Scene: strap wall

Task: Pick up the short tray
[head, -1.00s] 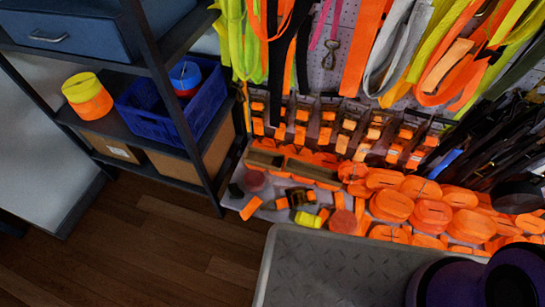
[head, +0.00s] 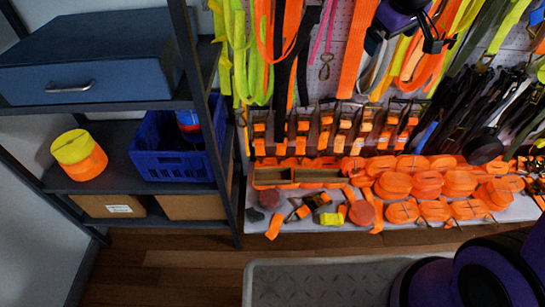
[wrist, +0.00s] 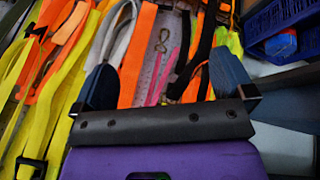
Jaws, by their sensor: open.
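A low tray with brown wooden sides and compartments (head: 294,185) lies on the white ledge below the hanging straps, in the head view. It is the likeliest short tray, but I cannot tell for sure. My gripper (head: 410,42) is at the upper right of the head view, in front of the hanging straps, well above and to the right of the tray. In the wrist view its two dark blue fingers stand wide apart, and my gripper (wrist: 165,85) is empty. The tray does not show in the wrist view.
Rolled orange straps (head: 425,183) crowd the ledge right of the tray, with loose buckles (head: 300,213) in front. A dark shelf at left holds a blue crate (head: 168,163), a yellow-orange roll (head: 80,155) and a blue case (head: 90,65). Hanging straps (head: 285,40) fill the wall.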

